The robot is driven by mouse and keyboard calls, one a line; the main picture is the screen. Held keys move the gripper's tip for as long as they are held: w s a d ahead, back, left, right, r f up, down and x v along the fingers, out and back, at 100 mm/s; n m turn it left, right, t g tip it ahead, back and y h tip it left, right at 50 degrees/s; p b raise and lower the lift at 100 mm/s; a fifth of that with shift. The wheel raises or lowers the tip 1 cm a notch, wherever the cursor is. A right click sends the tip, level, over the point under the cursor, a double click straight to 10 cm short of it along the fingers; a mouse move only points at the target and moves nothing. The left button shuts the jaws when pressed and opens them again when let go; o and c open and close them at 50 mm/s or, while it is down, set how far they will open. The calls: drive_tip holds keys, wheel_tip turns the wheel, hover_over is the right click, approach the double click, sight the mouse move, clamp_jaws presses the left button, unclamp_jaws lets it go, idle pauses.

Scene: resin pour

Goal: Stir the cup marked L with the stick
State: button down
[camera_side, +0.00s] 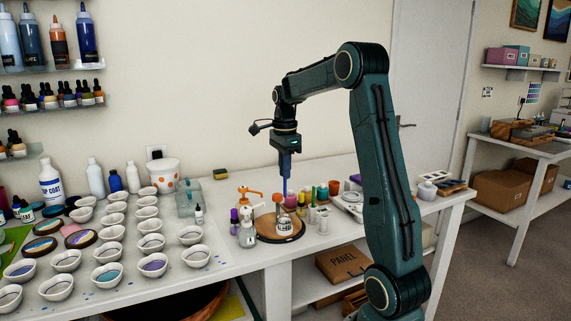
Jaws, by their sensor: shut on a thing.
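My gripper (285,170) points straight down over the back of the white table, right of the rows of small cups. It is shut on a thin blue stick (285,187), which hangs upright below it. The stick's lower end comes down at a small pink cup (291,201) among a cluster of small containers. I cannot tell whether the tip is inside that cup or behind it. No letter L can be read on any cup at this size.
A round wooden board (296,236) with a white-labelled jar (285,227) stands in front. Pump bottles (246,233) stand to its left, and small coloured bottles (322,192) to the right. Many white cups (150,242) fill the table's left. A white orange-dotted tub (163,177) stands behind them.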

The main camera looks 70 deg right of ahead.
drive_tip(key=shift+f, duration=0.25)
drive_tip(key=shift+f, duration=5.2)
drive_tip(key=shift+w, duration=0.3)
